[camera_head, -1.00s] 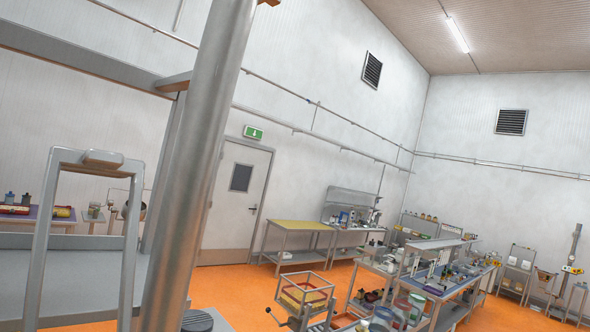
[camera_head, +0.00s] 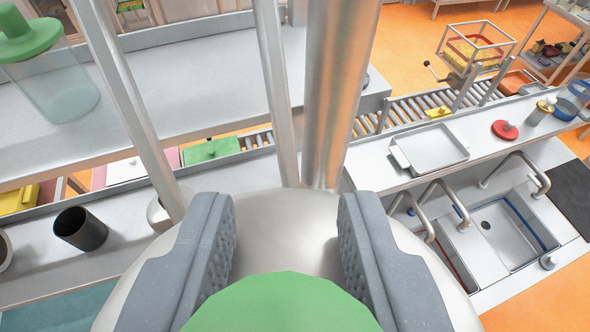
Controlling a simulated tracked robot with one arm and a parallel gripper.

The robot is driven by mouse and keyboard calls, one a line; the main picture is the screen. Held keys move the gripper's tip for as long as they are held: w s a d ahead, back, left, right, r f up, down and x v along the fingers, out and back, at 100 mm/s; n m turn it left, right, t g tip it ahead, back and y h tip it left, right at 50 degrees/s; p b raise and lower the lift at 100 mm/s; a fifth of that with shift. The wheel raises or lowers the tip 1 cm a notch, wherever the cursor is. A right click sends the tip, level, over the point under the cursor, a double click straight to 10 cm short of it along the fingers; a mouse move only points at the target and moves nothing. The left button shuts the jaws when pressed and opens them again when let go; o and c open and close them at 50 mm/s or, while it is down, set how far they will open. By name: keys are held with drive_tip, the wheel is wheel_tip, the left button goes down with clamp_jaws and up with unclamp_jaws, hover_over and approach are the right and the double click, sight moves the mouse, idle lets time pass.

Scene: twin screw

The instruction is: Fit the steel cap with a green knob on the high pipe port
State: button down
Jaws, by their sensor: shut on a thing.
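My gripper (camera_head: 288,262) has its two grey padded jaws on either side of a green knob (camera_head: 280,308) at the bottom of the view. It is shut on this knob. The round steel cap (camera_head: 285,222) spreads out beyond the jaws, and the knob and jaws hide much of it. A thick vertical steel pipe (camera_head: 340,90) stands just beyond the cap and passes behind its far edge in the picture. I cannot tell whether they touch. No pipe port opening shows.
A grey shelf (camera_head: 200,85) on thin posts lies left, with a green-lidded clear jar (camera_head: 55,80). Below are a dark cup (camera_head: 80,230) and a bench. At right are sinks (camera_head: 500,235) with taps, a white tray (camera_head: 435,148), a red lid (camera_head: 505,130) and a roller conveyor (camera_head: 410,108).

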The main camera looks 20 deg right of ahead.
drive_tip(key=shift+s+a+f, duration=0.1)
drive_tip(key=shift+s+f, duration=0.15)
drive_tip(key=shift+w+f+b, duration=0.15)
drive_tip(key=shift+f+b, duration=0.4)
drive_tip(key=shift+b, duration=0.2)
drive_tip(key=shift+f+b, duration=3.8)
drive_tip(key=shift+f, duration=0.05)
drive_tip(key=shift+f, duration=0.2)
drive_tip(key=c, duration=1)
unclamp_jaws()
drive_tip(key=p+v, duration=0.2)
drive_tip(key=v, duration=1.2)
